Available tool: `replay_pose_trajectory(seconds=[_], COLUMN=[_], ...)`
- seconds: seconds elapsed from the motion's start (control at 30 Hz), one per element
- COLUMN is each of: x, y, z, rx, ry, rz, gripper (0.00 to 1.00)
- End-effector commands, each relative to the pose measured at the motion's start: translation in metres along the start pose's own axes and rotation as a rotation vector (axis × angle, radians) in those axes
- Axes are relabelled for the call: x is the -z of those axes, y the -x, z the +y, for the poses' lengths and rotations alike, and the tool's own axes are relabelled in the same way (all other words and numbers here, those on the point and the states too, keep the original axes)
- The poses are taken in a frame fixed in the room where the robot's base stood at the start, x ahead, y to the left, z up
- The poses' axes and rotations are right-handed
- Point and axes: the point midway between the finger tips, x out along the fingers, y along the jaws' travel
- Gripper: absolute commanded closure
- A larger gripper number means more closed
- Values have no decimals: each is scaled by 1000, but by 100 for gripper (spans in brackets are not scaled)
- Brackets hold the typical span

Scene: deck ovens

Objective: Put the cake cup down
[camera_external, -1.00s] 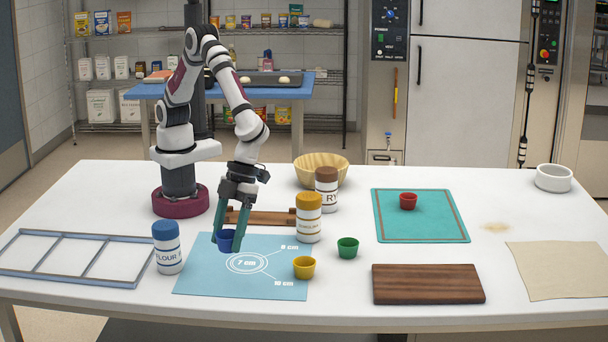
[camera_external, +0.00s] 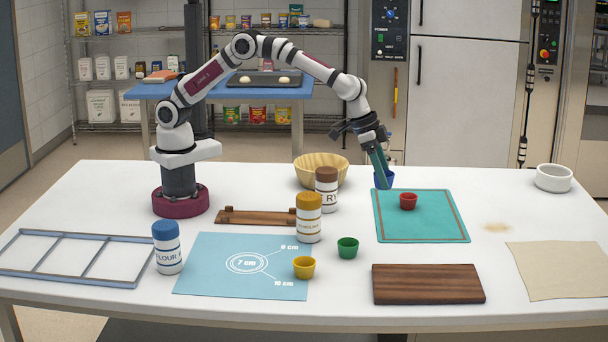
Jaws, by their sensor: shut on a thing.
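My gripper (camera_external: 382,178) is shut on the blue cake cup (camera_external: 390,179), which is partly hidden behind its fingers. They are at the back left edge of the teal mat (camera_external: 440,240); I cannot tell how high the cup is above the table. A red cup (camera_external: 408,201) sits on the teal mat, a little right of and in front of my gripper. A green cup (camera_external: 348,247) stands on the white table. A yellow cup (camera_external: 304,267) stands at the right edge of the light blue sheet (camera_external: 205,270) with printed circles.
A brown-lidded jar (camera_external: 326,190) and a wooden bowl (camera_external: 315,168) stand left of my gripper. A yellow-lidded jar (camera_external: 309,218) is nearer the front. A dark wooden board (camera_external: 428,284) lies in front of the teal mat. A white bowl (camera_external: 553,178) stands at the back right.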

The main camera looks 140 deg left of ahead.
Motion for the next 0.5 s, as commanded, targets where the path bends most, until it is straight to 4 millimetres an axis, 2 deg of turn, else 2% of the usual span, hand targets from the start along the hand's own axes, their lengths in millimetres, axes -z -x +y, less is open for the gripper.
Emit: replay_pose_trajectory(seconds=[0.03,0.1,0.23,0.5], x=[6,12,16,24], y=[0,1,-6,-62], z=[-15,-31,-52,-127], rx=[25,54,77,77], ry=[62,130,189,192], rz=[0,-1,-4,-4], gripper=[89,89,89,89])
